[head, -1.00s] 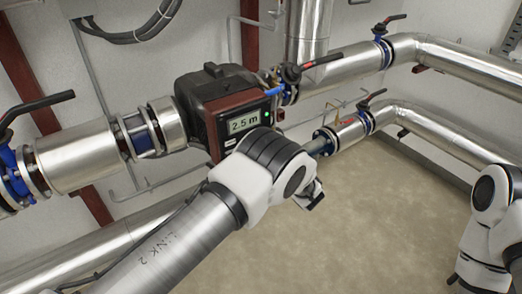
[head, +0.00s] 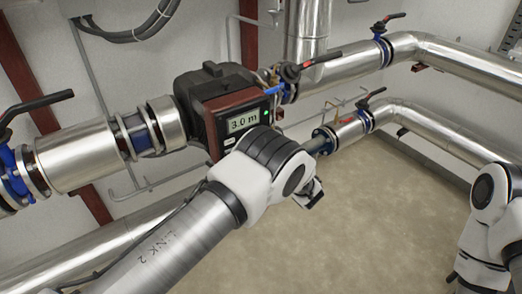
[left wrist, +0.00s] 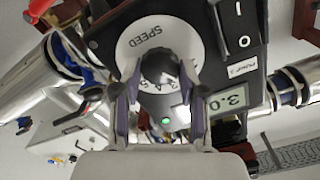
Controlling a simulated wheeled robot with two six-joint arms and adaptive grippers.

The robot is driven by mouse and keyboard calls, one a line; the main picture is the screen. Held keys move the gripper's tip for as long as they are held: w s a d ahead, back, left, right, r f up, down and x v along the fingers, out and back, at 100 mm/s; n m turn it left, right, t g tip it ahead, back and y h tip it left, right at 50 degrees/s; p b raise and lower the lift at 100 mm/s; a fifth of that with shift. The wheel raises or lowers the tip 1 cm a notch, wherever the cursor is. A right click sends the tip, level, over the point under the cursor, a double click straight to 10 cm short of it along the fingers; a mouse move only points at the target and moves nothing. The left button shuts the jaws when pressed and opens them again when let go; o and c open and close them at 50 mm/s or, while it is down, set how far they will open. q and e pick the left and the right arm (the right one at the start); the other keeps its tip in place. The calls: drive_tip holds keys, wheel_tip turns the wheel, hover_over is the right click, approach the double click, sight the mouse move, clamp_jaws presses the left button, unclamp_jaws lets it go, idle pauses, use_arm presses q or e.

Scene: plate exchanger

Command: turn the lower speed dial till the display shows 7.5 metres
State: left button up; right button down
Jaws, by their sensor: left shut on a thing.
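The pump head (head: 205,92) is a dark box with a red-brown casing, set in the upper pipe. Its display (head: 243,121) reads 3.0 m; part of it, reading 3.0, also shows in the left wrist view (left wrist: 234,100). The left wrist view shows a dark grey dial knob (left wrist: 155,72) over a white disc (left wrist: 152,40) marked SPEED, with small numbers partly covered. My left gripper (left wrist: 163,90) has a finger on each side of the knob and is shut on it. In the head view my left arm hides the dial and fingertips. My right gripper is out of view.
A black-handled valve (head: 14,160) is at the far left. A lower pipe (head: 400,115) runs behind on the right. The floor (head: 370,220) right of my left arm is clear.

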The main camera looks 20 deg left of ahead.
use_arm(q)
drive_tip(key=m, duration=1.8)
drive_tip(key=shift+w+r+m, duration=0.1)
drive_tip(key=shift+m, duration=0.3)
drive_tip(key=o, duration=1)
drive_tip(key=shift+o, duration=0.7)
drive_tip(key=shift+a, duration=0.15)
drive_tip(key=shift+f, duration=0.2)
